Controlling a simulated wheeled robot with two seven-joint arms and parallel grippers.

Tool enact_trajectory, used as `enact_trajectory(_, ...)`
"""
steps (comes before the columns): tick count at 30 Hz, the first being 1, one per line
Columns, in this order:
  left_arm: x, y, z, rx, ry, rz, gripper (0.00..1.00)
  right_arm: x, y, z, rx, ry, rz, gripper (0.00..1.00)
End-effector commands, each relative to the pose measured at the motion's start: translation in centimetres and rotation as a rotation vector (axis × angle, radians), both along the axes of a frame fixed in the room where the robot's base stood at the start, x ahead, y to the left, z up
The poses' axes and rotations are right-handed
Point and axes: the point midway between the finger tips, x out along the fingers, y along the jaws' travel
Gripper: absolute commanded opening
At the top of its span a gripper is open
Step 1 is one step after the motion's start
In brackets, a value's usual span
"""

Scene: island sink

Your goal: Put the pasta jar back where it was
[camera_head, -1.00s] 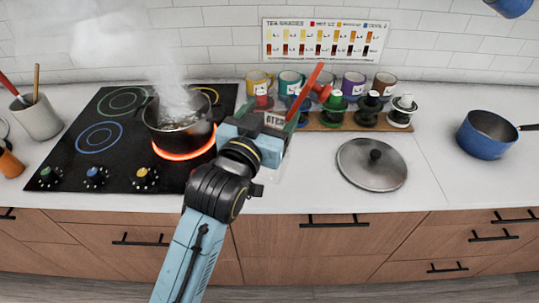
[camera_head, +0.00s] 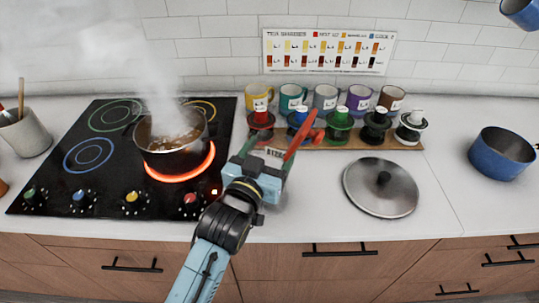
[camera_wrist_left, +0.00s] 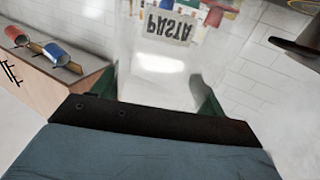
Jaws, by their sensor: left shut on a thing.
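The pasta jar is clear, with a white label reading PASTA that shows upside down in the left wrist view (camera_wrist_left: 168,27). My left gripper (camera_head: 268,160) is shut on the jar, with its two fingers on either side. My right gripper is not in view.
A steaming pot (camera_head: 174,145) stands on a glowing red burner of the black stove (camera_head: 60,195). A lid (camera_head: 381,187) lies to the right. A blue pan (camera_head: 500,155) stands far right.

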Motion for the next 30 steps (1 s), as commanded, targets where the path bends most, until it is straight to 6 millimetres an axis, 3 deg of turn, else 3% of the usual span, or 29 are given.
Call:
enact_trajectory(14, 0.02, -0.01, -0.91, -0.003, -0.005, 0.0, 0.09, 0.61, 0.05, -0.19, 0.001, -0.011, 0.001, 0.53)
enact_trajectory(15, 0.0, 0.01, -1.12, -0.001, -0.001, 0.0, 0.75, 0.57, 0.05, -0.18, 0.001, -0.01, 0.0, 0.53)
enact_trajectory(20, 0.0, 0.01, -1.07, -0.001, -0.001, 0.0, 0.94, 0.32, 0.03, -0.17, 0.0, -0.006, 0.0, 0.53)
enact_trajectory(30, 0.0, 0.01, -0.53, -0.002, -0.002, 0.0, 0.94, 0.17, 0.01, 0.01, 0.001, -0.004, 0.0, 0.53)
